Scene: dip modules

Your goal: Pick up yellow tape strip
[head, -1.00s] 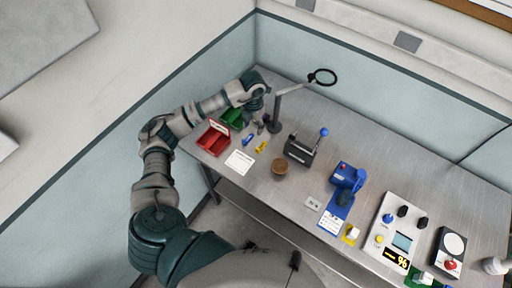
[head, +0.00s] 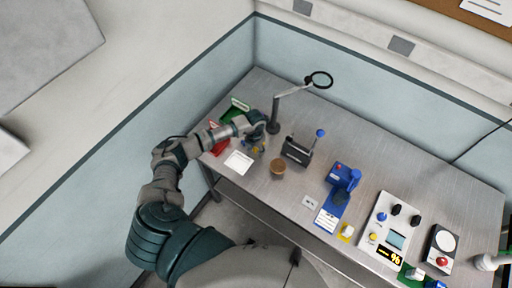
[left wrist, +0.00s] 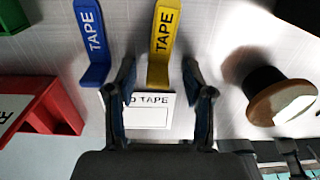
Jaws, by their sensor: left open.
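The yellow tape strip (left wrist: 163,45) lies on the metal table in the left wrist view, marked TAPE, with its near end bent. A blue tape strip (left wrist: 90,45) lies to its left. My left gripper (left wrist: 158,76) is open and empty, with one finger on each side of the yellow strip's near end. I cannot tell how high the fingers are above the table. In the head view my left gripper (head: 257,142) covers most of both strips; a bit of the yellow strip (head: 255,150) shows below it. My right gripper is not in view.
A white label card (head: 239,162) lies in front of the strips. A red bin (head: 219,147) and a green bin (head: 233,112) stand to the left. A round brown-topped object (head: 277,166) stands close on the right. The magnifier stand (head: 273,125) is behind.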

